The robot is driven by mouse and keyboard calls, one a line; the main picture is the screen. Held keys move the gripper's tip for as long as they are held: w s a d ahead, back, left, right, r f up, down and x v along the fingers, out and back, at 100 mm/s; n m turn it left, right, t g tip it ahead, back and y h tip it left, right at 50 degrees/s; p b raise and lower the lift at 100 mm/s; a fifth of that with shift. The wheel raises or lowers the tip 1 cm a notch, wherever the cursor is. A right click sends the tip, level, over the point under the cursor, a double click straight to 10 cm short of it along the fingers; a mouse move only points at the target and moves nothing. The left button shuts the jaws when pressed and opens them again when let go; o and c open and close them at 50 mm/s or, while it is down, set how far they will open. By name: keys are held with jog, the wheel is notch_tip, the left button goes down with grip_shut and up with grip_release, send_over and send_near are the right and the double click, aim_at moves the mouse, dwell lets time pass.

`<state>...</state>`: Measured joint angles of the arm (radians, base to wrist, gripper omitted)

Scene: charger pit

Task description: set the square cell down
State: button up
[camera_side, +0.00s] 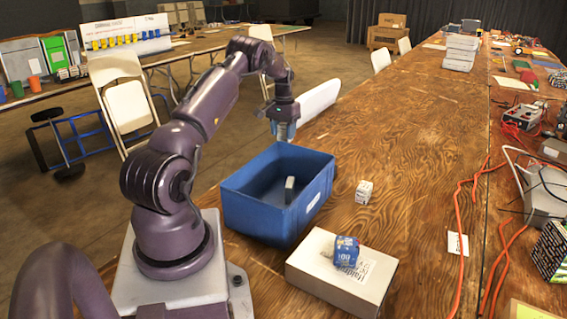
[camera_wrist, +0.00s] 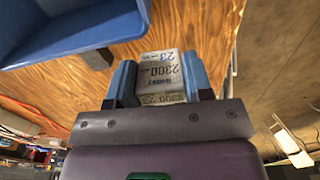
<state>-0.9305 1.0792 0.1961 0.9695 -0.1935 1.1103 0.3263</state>
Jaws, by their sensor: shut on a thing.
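A grey-white square cell printed with "2300" (camera_wrist: 158,72) sits between the two blue fingers of my gripper (camera_wrist: 160,80) in the wrist view. My gripper is shut on it. In the side view my gripper (camera_side: 283,131) hangs past the far end of the blue bin (camera_side: 262,213), pointing down; the held cell is mostly hidden by the fingers there. In the wrist view, bare wood shows behind the cell, and the bin (camera_wrist: 75,35) is at upper left. I cannot tell the exact height of the cell above the table.
A grey cell (camera_side: 289,189) stands inside the bin. A pale cube-like cell (camera_side: 364,192) stands on the table right of it. A blue cell (camera_side: 346,251) rests on a white box (camera_side: 320,280) in front. The table edge is near my gripper; wood at the centre is clear.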

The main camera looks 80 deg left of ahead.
notch_tip(320, 180, down, 11)
jog(key=shift+r, duration=0.1)
dwell(0.3)
jog(key=o, duration=1.1)
